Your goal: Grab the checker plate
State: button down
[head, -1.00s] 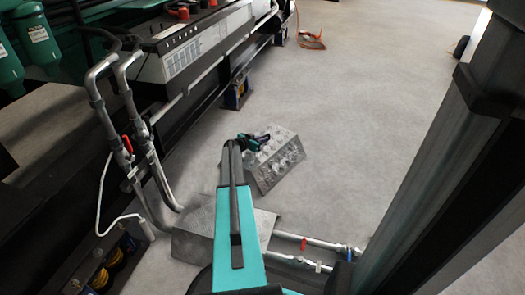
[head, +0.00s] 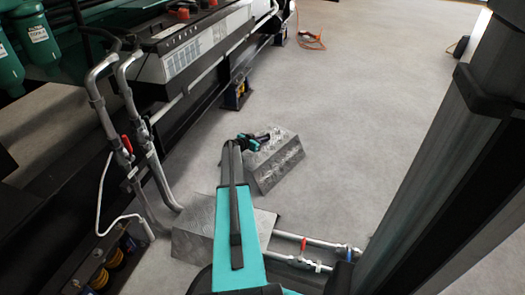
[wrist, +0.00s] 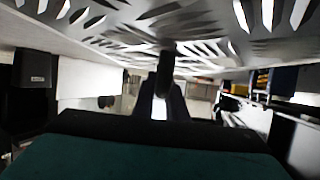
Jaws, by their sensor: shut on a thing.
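The checker plate (head: 280,167) is a bent silver sheet with a raised tread pattern, above or on the grey floor in the middle of the head view. My gripper (head: 249,143) is at its upper left edge, shut on the plate. In the wrist view the patterned face of the checker plate (wrist: 215,22) fills the top, and my gripper (wrist: 166,62) reaches to its edge. My arm hides part of the area left of the plate. I cannot tell how far the plate is off the floor.
A second metal cover (head: 195,228) lies over pipes (head: 303,242) with red and blue valve handles, beneath my arm. The genset (head: 195,50) and its upright pipes (head: 105,100) stand at left. An orange cable (head: 311,40) lies far back.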

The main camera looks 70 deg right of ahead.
jog(key=shift+r, duration=0.1)
jog(key=shift+r, duration=0.1)
jog(key=shift+r+p, duration=2.05)
jog(key=shift+r, duration=2.85)
jog(key=shift+s, duration=0.1)
